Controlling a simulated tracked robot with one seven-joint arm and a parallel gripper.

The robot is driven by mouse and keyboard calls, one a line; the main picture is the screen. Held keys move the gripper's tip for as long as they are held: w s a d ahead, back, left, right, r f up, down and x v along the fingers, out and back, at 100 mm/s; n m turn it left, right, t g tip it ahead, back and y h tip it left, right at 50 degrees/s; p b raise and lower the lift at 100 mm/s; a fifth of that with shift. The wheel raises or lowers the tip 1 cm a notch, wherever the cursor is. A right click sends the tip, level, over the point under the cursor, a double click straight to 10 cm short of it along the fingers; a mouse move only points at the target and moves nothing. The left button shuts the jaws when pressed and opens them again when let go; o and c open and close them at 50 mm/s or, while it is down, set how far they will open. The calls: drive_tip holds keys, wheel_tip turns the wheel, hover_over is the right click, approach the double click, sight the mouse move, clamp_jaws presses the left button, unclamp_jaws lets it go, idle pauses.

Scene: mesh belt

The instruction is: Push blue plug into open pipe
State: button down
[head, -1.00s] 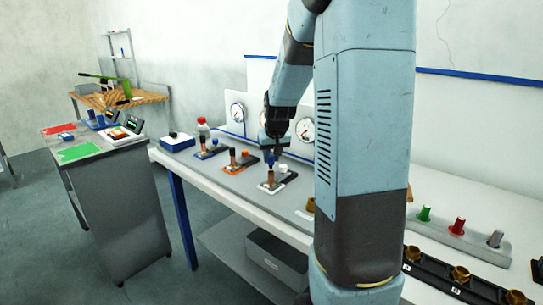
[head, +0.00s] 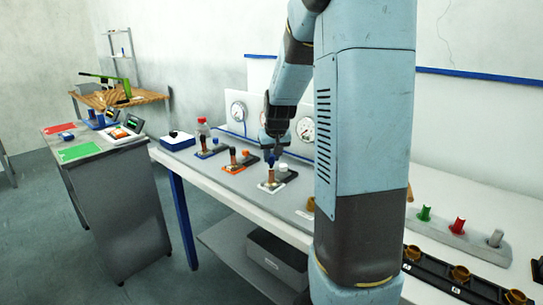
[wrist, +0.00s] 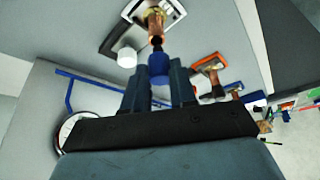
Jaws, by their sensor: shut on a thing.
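The blue plug (wrist: 158,66) is held between the fingertips of my gripper (wrist: 158,78) in the wrist view, its narrow end toward the pipe. The copper pipe (wrist: 154,22) stands on a white-edged base, its open end right at the plug's tip. In the head view the blue plug (head: 271,158) shows under my gripper (head: 271,149), just above the upright pipe (head: 270,174). The plug and pipe look lined up; I cannot tell whether the tip touches or has entered the pipe.
A white cap (head: 283,168) stands beside the pipe on the same base. An orange-edged station (head: 236,168) and a blue-edged one (head: 212,153) with their own pipes stand to the left on the bench. Pressure gauges (head: 306,129) are on the panel behind.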

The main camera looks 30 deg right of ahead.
drive_tip(key=shift+f, duration=1.35)
idle(0.4)
drive_tip(key=c, duration=0.8)
unclamp_jaws()
drive_tip(key=v, duration=1.3)
drive_tip(key=shift+s+r, duration=0.2)
drive_tip(key=shift+r, duration=0.05)
drive_tip(key=s+a+r, duration=0.1)
drive_tip(key=s+a, duration=0.3)
drive_tip(key=s, duration=0.4)
drive_tip(key=s+a+n, duration=0.1)
drive_tip(key=s+a, duration=0.4)
drive_tip(key=s, duration=0.3)
drive_tip(key=s+a+r+n+t+y, duration=0.1)
drive_tip(key=s+a, duration=0.3)
drive_tip(key=s, duration=0.4)
drive_tip(key=shift+s+a+r, duration=0.15)
drive_tip(key=shift+a+r, duration=0.05)
drive_tip(key=shift+r, duration=0.1)
